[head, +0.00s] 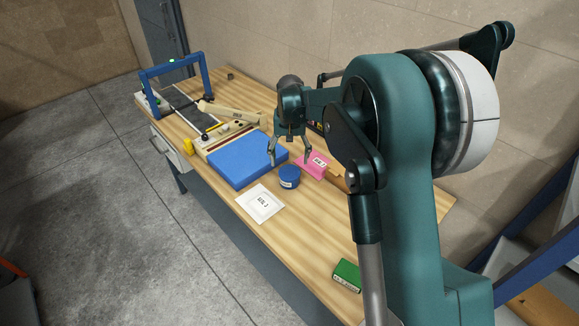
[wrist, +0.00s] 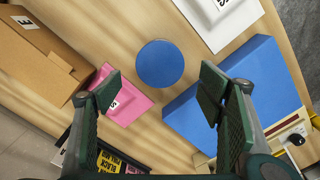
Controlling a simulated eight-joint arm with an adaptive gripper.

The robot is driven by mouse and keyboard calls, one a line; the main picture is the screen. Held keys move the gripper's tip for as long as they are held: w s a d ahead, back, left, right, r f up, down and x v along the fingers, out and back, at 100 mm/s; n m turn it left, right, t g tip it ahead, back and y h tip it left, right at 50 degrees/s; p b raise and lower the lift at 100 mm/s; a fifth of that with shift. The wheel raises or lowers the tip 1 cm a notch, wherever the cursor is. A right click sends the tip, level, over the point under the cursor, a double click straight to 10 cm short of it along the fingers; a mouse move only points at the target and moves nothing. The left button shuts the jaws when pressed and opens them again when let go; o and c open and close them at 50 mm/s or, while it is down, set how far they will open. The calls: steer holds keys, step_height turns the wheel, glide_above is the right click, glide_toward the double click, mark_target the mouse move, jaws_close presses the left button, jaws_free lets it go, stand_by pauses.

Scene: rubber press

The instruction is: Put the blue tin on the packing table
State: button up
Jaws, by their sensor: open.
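The round blue tin (head: 289,178) stands upright on a long wooden table (head: 281,229), beside a blue slab. In the wrist view I see its flat blue lid (wrist: 160,64) from above. My gripper (head: 290,158) is open and empty above and behind the tin in the head view. In the wrist view the tin lies just beyond the gap between my fingertips (wrist: 161,86), apart from both. I cannot tell which surface is the packing table.
The blue slab (head: 245,161) and a pink packet (head: 315,164) flank the tin. A white labelled plate (head: 261,204) lies in front. A cardboard box (wrist: 38,50) is at left in the wrist view. A green box (head: 347,275) is near the table's near end. A blue-framed press (head: 176,73) stands far left.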

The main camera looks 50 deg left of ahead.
steer(key=shift+r, duration=1.15)
